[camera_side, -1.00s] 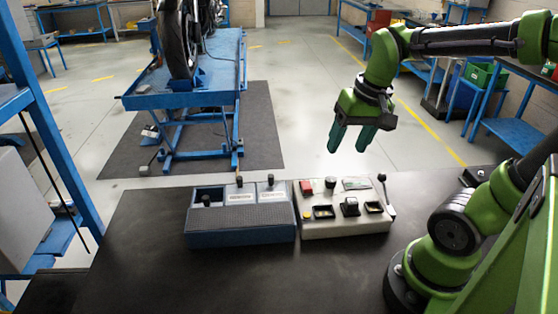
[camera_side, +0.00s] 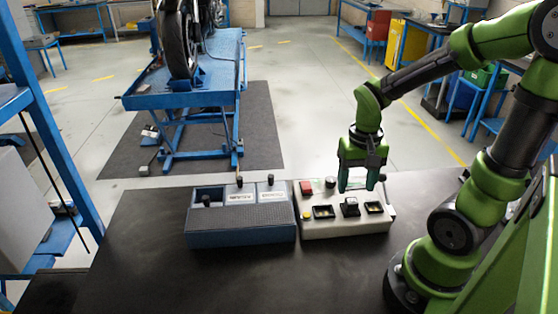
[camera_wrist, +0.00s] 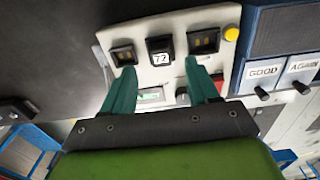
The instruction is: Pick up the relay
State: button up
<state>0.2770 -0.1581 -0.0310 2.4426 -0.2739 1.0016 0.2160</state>
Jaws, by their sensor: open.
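The relay is a small black block (camera_side: 350,207) standing in the middle of the light test panel (camera_side: 345,230), between two dark sockets. In the wrist view the relay (camera_wrist: 160,48) shows a white label with "??" and lies just beyond the fingertips, centred between them. My gripper (camera_side: 357,188) points down above the back part of the panel, open and empty. Its two green fingers also show in the wrist view, spread apart (camera_wrist: 160,68), not touching the relay.
The panel also carries a red button (camera_side: 306,187), a yellow button (camera_side: 306,215), a dark knob (camera_side: 330,182) and a small display (camera_wrist: 150,96). A blue box (camera_side: 240,235) with "GOOD" and "AGAIN" labels stands left of the panel. The dark bench (camera_side: 150,270) is clear in front.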

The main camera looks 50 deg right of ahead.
aim_at(352, 200)
notch_tip(352, 200, down, 5)
jog(key=shift+w+d+f, duration=0.15)
